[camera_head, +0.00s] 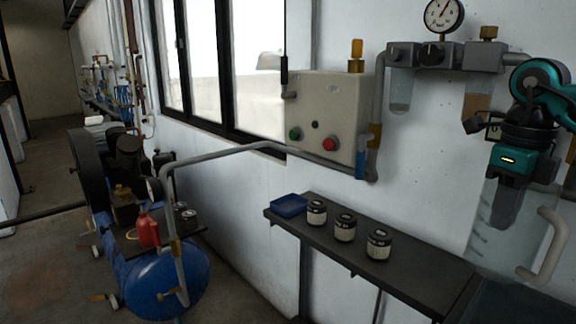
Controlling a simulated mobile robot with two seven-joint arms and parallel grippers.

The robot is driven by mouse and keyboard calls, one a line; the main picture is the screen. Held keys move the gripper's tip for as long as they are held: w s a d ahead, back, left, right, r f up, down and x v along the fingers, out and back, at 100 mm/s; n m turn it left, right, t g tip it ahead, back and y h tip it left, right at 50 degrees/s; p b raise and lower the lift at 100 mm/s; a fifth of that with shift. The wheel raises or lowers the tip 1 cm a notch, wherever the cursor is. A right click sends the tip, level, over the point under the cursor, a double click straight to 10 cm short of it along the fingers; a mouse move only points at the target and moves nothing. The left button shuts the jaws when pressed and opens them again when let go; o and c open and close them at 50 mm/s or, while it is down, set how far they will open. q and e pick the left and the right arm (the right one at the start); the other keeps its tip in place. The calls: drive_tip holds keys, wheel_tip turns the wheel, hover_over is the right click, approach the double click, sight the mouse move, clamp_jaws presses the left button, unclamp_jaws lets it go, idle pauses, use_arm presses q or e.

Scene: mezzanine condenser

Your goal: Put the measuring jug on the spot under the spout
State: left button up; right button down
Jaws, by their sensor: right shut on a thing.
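The measuring jug (492,247) is clear, with a pale handle at its right side, and is at the right of the head view. My right gripper (505,208) comes in from the upper right and is shut on the jug's near wall, with a finger reaching down over it. The jug looks upright and overlaps the right end of the dark shelf; I cannot tell if its base touches anything. I cannot clearly make out the spout or a marked spot under it. My left gripper is not in view.
The dark shelf (405,278) along the wall holds a blue tray (289,206) and several labelled jars (344,228). A control box (322,118) and filter bowls (401,92) hang above. A blue tank compressor (165,281) stands on the floor at left.

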drive_tip(key=w+a+n, duration=0.1)
drive_tip(key=a+n, duration=0.4)
drive_tip(key=a, duration=1.4)
drive_tip(key=s+a+f+n, duration=0.4)
drive_tip(key=f+n, duration=0.4)
drive_tip(key=n, duration=0.6)
drive_tip(key=s+a+f+n, duration=0.35)
drive_tip(key=f+n, duration=0.55)
drive_tip(key=n, duration=0.5)
drive_tip(key=w+d+f+m+b, duration=0.1)
drive_tip(key=d+f+m+b, duration=0.1)
drive_tip(key=d, duration=0.8)
drive_tip(key=shift+w+f, duration=0.35)
